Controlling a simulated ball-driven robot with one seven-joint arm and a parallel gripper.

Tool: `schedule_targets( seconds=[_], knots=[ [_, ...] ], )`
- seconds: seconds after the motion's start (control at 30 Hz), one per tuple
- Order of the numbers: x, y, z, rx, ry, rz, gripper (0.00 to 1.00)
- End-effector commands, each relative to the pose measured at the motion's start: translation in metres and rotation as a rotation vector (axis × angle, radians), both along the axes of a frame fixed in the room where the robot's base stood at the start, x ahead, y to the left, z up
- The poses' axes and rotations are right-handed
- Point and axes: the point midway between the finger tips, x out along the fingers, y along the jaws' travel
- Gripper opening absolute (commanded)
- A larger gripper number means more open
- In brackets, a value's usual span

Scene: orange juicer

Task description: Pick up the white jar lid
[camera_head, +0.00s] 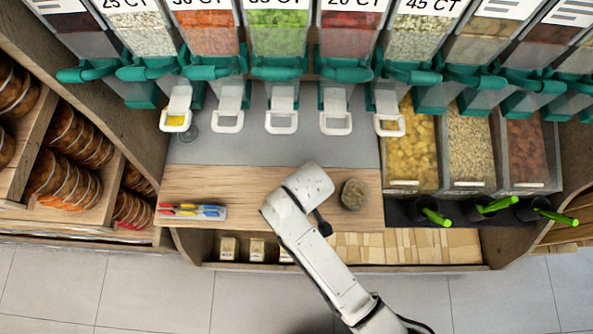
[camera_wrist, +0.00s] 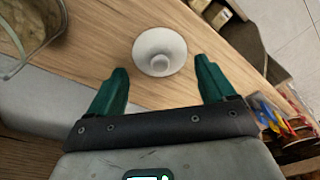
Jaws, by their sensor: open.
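The white jar lid (camera_wrist: 160,50) is a round, shallow cone with a raised centre, lying on the wooden counter (camera_wrist: 105,42) in the wrist view. My gripper (camera_wrist: 162,72) is open, with its two green fingers apart. The lid appears between and just beyond the fingertips, and nothing is held. I cannot tell the height of the fingers above it. In the head view my arm hides the lid and the gripper fingers. A glass jar (camera_head: 353,194) with grainy contents stands right of my arm; a glass container (camera_wrist: 30,35) shows at the wrist view's upper left.
A tray of coloured markers (camera_head: 192,212) lies at the counter's left. Dispensers with teal handles (camera_head: 280,72) line the back. Bins of dry food (camera_head: 411,150) and black cups with green handles (camera_head: 432,213) stand at the right. The counter's left middle (camera_head: 240,195) is clear.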

Motion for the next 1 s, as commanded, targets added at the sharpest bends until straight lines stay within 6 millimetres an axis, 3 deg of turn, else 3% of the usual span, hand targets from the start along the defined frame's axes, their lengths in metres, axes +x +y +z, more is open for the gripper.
schedule_targets(
  seconds=[0.2,0.5,1.0],
  knots=[
    [0.003,0.003,-0.026,-0.001,0.001,0.0,0.83],
    [0.003,0.003,-0.031,0.001,-0.001,0.0,0.83],
    [0.003,0.003,-0.031,0.0,0.0,0.0,0.36]
  ],
)
